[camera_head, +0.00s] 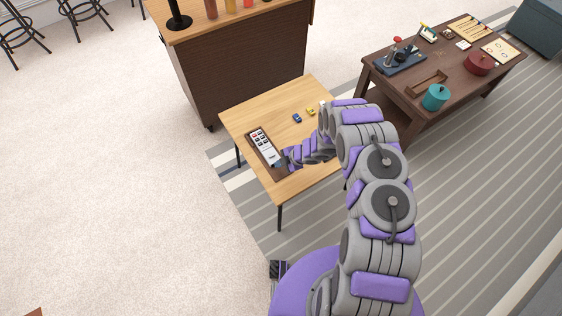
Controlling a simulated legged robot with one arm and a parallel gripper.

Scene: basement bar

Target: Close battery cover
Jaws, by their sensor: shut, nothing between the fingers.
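A light grey remote (262,143) with dark and red buttons lies in a dark brown tray (271,172) on the small wooden table. My gripper (282,162) is shut and empty, low over the tray at the remote's near right end. Its fingertips are very small here, and I cannot tell whether they touch the remote. I cannot make out a battery cover; the remote's near end is partly hidden by my gripper. A small blue object (297,118) and a small yellow object (310,111) lie apart, farther back on the table.
My arm covers the right part of the wooden table (240,115). A dark wood bar cabinet (240,65) stands behind it. A dark low table (455,75) at the right holds a teal pot (436,97), a red pot (478,64) and several other items.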

